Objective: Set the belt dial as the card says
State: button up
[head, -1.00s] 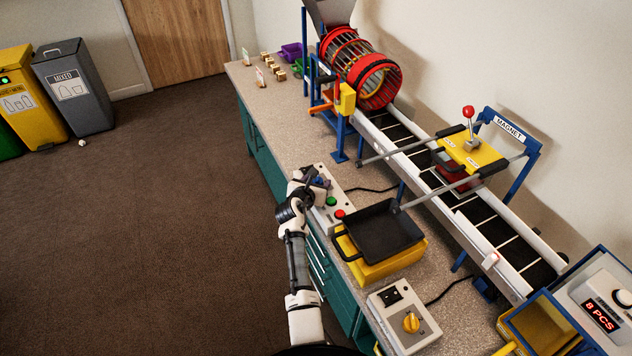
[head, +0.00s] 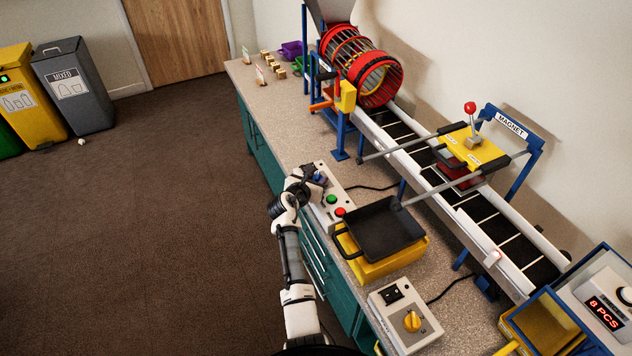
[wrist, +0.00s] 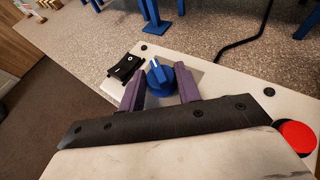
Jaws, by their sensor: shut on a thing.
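The belt control box (head: 324,212) is pale and stands at the bench's front edge. Its blue dial (wrist: 160,76) has a light pointer mark and sits between the purple fingers of my gripper (wrist: 160,92) in the wrist view. My gripper is shut on the dial, with a finger on each side. In the head view my gripper (head: 316,179) is at the far end of the box, and its wrist partly covers that end. The scale around the dial is not readable. Small cards (head: 260,76) stand at the bench's far end, too small to read.
A black rocker switch (wrist: 123,69) is left of the dial. A green button (head: 331,199) and a red button (head: 340,211) are on the same box. A black tray (head: 385,232) stands close by. The conveyor belt (head: 480,210) runs behind.

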jog(key=m+g+h+b, duration=0.1)
jog(key=m+h, duration=0.1)
jog(key=m+g+h+b, duration=0.3)
jog(key=m, duration=0.1)
jog(key=shift+w+a+f+h+b, duration=0.2)
jog(key=shift+w+a+h+b, duration=0.1)
jog(key=shift+a+h+b, duration=0.1)
jog(key=m+g+h+b, duration=0.1)
jog(key=m+g+b, duration=0.2)
jog(key=g+b, duration=0.1)
jog(key=shift+w+m+h+b, duration=0.15)
jog(key=shift+m+h+b, duration=0.2)
jog(key=shift+b, duration=0.2)
jog(key=shift+m+g+b, duration=0.25)
jog(key=shift+g+b, duration=0.05)
jog(key=shift+b, duration=0.3)
jog(key=shift+r+m+g+b, duration=0.15)
jog(key=shift+m+g+b, duration=0.15)
jog(key=shift+g+b, duration=0.15)
jog(key=o, duration=1)
jog(key=shift+h, duration=0.25)
jog(key=shift+a, duration=0.1)
jog(key=b+v, duration=0.2)
jog(key=v, duration=1.1)
jog(key=shift+a+r+b, duration=0.25)
jog(key=shift+b, duration=0.15)
